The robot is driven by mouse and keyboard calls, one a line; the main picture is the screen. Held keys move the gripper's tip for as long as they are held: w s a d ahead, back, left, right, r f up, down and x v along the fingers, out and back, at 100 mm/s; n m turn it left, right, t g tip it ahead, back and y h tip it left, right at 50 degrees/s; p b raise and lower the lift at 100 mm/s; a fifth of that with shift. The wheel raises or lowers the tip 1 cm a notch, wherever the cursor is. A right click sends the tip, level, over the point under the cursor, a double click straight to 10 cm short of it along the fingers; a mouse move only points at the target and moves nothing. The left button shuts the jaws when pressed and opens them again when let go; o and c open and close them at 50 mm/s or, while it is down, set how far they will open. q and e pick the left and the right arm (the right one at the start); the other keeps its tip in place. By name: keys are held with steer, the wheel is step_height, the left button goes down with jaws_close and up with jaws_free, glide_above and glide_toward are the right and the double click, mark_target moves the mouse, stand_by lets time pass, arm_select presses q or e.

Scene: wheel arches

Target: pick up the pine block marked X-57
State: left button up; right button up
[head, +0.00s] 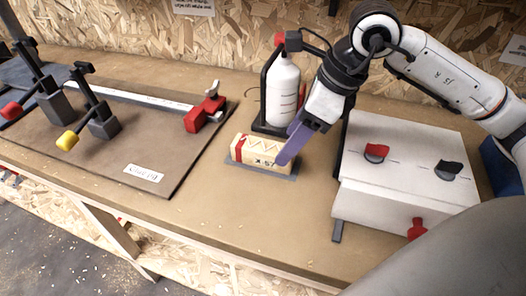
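The pine block (250,150) lies on a thin dark grey pad (237,167), with a red mark near its left end and zigzag lines on its side. Dark lettering on its front reads like "X-57", partly covered at the right. My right gripper (286,152) reaches down from the upper right. A purple finger overlaps the right end of the block in this view. The far side of the block by the fingers is hidden, so I cannot tell whether they close on it. The block appears to rest on the pad. My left gripper is not in view.
A white bottle (283,92) in a black stand is close behind the block. A white box (405,165) with red and black knobs stands to the right. A brown board (125,150) with clamps is left. The bench front (235,225) is clear.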

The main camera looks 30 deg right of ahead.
mark_target(263, 153)
steer(key=x, duration=0.5)
steer(key=shift+d, duration=0.15)
steer(key=c, duration=1.2)
